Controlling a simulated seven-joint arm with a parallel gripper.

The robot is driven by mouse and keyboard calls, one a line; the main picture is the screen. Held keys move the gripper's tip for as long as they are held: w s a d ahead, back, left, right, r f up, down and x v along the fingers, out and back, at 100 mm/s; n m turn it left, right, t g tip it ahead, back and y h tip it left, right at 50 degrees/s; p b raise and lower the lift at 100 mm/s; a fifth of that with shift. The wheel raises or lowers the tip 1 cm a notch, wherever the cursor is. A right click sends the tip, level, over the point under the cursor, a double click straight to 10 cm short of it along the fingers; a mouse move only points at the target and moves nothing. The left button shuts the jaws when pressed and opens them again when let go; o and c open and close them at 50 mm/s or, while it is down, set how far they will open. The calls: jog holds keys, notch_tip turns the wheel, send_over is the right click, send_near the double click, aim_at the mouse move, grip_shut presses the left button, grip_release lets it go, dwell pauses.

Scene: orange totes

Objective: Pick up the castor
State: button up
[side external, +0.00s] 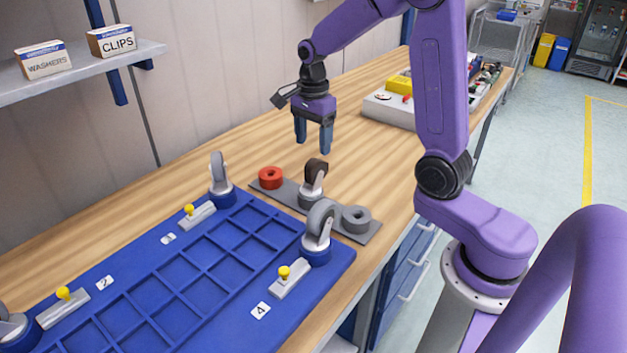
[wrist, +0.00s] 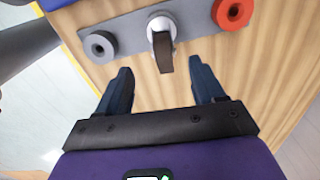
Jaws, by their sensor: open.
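A castor (side external: 313,180) with a dark brown wheel and a light metal fork stands on a grey strip (side external: 364,231) on the wooden bench. It also shows in the wrist view (wrist: 163,40), top centre, between and beyond the fingertips. My gripper (side external: 313,144) is open and empty, above the bench and behind the castor in the side view. Its two dark blue fingers (wrist: 160,78) show apart in the wrist view, not touching the castor. Other castors with grey wheels stand at the corners of the blue tray, one (side external: 319,232) close to the strip.
A red ring (side external: 271,178) and a grey ring (side external: 356,219) sit on the strip either side of the castor. The blue gridded tray (side external: 338,272) has yellow-knobbed clamps (side external: 285,273). A light box with a yellow part (side external: 398,84) stands farther back. Bare bench lies beneath my gripper.

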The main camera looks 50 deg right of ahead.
aim_at(313, 162)
notch_tip(313, 162, down, 6)
jog(key=shift+f, duration=0.1)
jog(key=shift+w+d+f, duration=0.1)
jog(key=shift+d+f, duration=0.1)
jog(key=shift+f, duration=1.15)
jog(key=shift+w+d+f, duration=0.1)
jog(key=shift+d+f, duration=0.05)
jog(key=shift+f, duration=1.2)
jog(key=shift+c, duration=0.3)
grip_shut()
jog(key=shift+r, duration=0.15)
